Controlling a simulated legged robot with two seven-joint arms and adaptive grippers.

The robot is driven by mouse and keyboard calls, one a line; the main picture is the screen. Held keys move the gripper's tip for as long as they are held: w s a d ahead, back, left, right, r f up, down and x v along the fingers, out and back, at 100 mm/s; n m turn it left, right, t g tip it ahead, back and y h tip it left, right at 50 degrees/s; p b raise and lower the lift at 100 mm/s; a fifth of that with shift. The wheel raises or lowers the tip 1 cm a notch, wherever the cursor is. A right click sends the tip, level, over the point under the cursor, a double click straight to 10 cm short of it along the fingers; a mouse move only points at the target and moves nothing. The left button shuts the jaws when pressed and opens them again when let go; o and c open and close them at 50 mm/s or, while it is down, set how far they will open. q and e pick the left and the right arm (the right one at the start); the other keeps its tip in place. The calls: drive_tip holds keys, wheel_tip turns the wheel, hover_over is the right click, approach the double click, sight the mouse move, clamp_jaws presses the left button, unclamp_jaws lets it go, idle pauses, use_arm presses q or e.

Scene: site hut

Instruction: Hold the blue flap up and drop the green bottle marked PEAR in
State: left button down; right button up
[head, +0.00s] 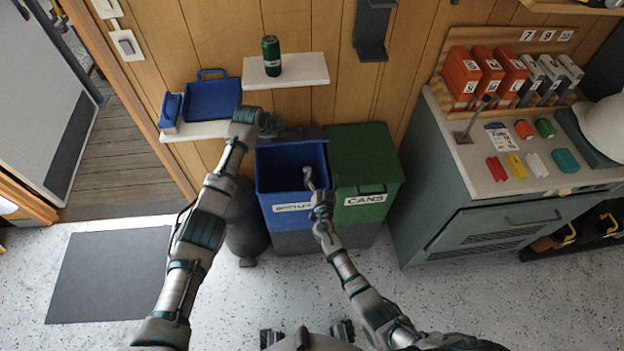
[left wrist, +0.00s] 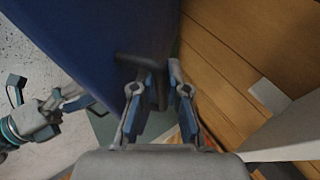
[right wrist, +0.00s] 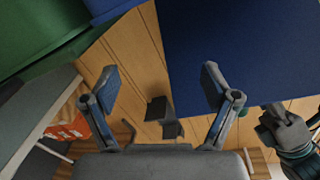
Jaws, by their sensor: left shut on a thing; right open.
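The blue bin (head: 290,218), with a white label that seems to read BOTTLES, stands against the wall with its dark inside showing. My left gripper (head: 272,124) is at its back edge, shut on a dark bar by the large blue panel (left wrist: 95,35), which looks like the raised flap. My right gripper (head: 308,178) is over the bin's opening. The right wrist view shows its fingers (right wrist: 163,88) apart with nothing between them. I see no bottle I can read as PEAR. A green can-like container (head: 271,56) stands on the white shelf (head: 300,72); its label is unreadable.
A green bin (head: 365,160) marked CANS adjoins on the right. A dark bracket (head: 373,30) is on the wall. A cabinet (head: 500,225) stands at right.

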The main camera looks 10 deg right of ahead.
idle(0.4)
drive_tip(key=s+d+r, duration=0.2)
drive_tip(key=s+d, duration=0.8)
drive_tip(key=shift+r, duration=0.1)
idle(0.3)
